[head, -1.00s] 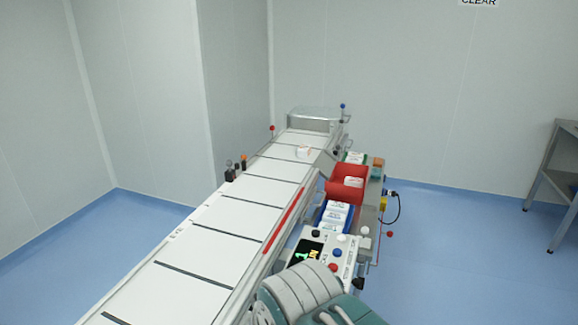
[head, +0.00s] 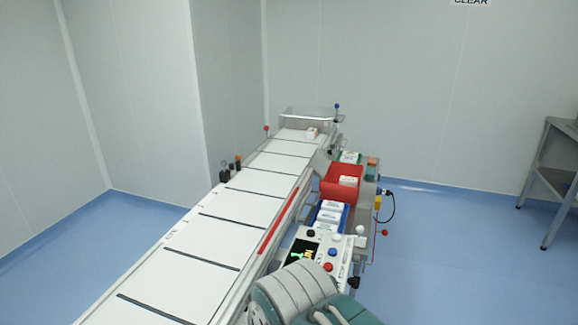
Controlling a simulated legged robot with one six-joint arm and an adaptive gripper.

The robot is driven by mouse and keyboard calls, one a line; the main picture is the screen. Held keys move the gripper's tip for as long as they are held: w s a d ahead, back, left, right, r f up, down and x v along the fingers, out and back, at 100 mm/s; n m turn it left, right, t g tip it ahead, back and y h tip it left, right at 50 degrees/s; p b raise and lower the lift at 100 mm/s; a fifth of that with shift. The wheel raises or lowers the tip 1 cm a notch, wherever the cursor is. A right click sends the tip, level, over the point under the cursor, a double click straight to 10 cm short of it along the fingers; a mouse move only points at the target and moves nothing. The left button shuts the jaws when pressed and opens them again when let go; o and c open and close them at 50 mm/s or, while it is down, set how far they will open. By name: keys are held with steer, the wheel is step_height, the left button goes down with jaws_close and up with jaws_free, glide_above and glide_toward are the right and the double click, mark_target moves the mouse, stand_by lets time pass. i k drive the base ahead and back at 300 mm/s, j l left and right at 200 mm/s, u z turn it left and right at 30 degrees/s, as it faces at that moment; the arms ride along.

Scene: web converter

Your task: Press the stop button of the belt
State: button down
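The belt (head: 215,235) is a long white conveyor with dark cross bars, running from the bottom left to the far middle. Beside its right edge is a white control panel (head: 345,251) with a dark lit display (head: 303,251). The panel carries a red button (head: 328,267), a blue button (head: 332,253), a white button (head: 336,238) and a dark button (head: 311,233). I cannot read which is the stop button. My arm's grey and teal links cover the panel's near end. My gripper cannot be made out.
A small white box (head: 312,133) rides near the belt's far end. Right of the belt are a red holder (head: 341,186) and a blue tray (head: 346,219) with white packs. A grey table (head: 553,175) stands at the right. Blue floor (head: 460,260) is clear between.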

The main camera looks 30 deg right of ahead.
mark_target(328, 266)
steer(key=z, duration=1.1)
